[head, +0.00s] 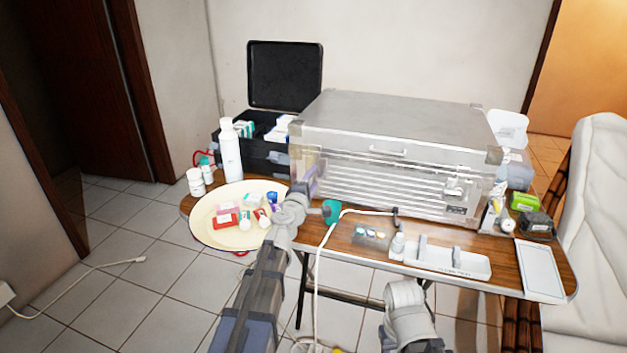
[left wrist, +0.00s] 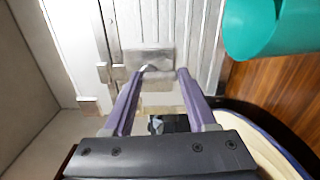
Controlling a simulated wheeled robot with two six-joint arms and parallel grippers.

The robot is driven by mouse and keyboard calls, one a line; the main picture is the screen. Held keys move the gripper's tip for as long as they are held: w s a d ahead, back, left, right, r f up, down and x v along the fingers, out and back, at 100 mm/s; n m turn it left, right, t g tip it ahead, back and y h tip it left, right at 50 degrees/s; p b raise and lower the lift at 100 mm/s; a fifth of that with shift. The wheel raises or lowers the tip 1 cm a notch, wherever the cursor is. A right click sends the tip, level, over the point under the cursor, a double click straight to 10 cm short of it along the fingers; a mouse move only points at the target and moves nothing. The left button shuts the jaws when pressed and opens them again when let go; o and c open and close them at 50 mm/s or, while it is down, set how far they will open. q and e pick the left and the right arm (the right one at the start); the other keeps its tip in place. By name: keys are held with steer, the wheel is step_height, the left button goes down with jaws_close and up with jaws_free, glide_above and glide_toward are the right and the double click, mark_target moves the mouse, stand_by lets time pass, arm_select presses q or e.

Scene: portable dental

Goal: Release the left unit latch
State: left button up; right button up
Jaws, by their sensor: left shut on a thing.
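The silver metal case unit (head: 385,120) stands closed on the wooden table, with a ribbed front and a handle in the middle. My left gripper (head: 316,172) is at the left end of its front. In the left wrist view its two purple fingers (left wrist: 160,74) stand a little apart, shut on the small metal left latch (left wrist: 150,60) on the case wall. The head view hides this latch behind the gripper. The right latch (head: 457,187) shows on the right of the front. My right arm shows at the bottom, but its gripper does not.
A cream round tray (head: 215,236) with small boxes is left of my left arm. A white bottle (head: 230,152) and an open black case (head: 285,75) are behind.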

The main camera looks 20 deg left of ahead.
arm_select(q)
steer(key=shift+m, duration=0.5)
steer(key=o, duration=1.4)
steer(key=shift+c, duration=0.2)
steer(key=s, duration=0.7)
steer(key=shift+s+a, duration=0.2)
steer(key=shift+s, duration=0.2)
steer(key=shift+f, duration=0.1)
